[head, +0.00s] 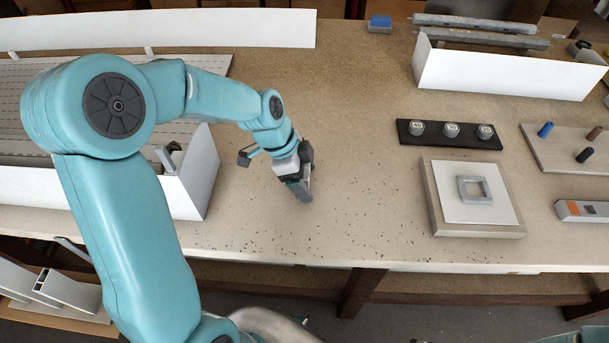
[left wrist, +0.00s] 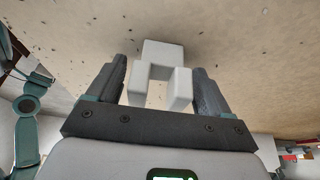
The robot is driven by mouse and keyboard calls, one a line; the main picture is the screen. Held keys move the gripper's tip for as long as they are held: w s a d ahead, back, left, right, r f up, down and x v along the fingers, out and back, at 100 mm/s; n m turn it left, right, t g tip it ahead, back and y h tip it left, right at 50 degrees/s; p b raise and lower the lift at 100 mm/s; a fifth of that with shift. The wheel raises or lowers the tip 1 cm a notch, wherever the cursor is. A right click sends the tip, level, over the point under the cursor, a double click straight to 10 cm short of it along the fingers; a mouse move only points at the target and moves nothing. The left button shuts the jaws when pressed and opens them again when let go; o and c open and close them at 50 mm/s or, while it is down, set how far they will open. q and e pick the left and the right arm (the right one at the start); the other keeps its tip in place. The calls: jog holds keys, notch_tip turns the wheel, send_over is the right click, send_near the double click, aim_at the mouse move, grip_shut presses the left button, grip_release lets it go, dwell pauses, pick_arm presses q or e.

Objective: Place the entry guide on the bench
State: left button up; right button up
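The entry guide (left wrist: 163,52), a pale U-shaped block with two prongs toward the camera, is at the bench in the left wrist view. My left gripper (left wrist: 160,85) is open around it, one finger on each side, with narrow gaps showing beside the block. In the head view my left gripper (head: 301,188) points down low over the speckled bench (head: 345,215), and it hides the guide there. My right gripper is not in view.
Right of the gripper are a black strip with round labelled knobs (head: 451,146) and a board with a white plate and square grey frame (head: 475,189). A white-walled tray (head: 505,75) stands at the back right. The bench middle is clear; its front edge is near.

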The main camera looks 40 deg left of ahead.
pick_arm(q)
jog(key=shift+r, duration=0.25)
jog(key=shift+a+r, duration=0.15)
jog(key=shift+r, duration=0.1)
jog(key=v, duration=1.1)
jog(key=shift+r, duration=0.2)
jog(key=shift+s, duration=0.1)
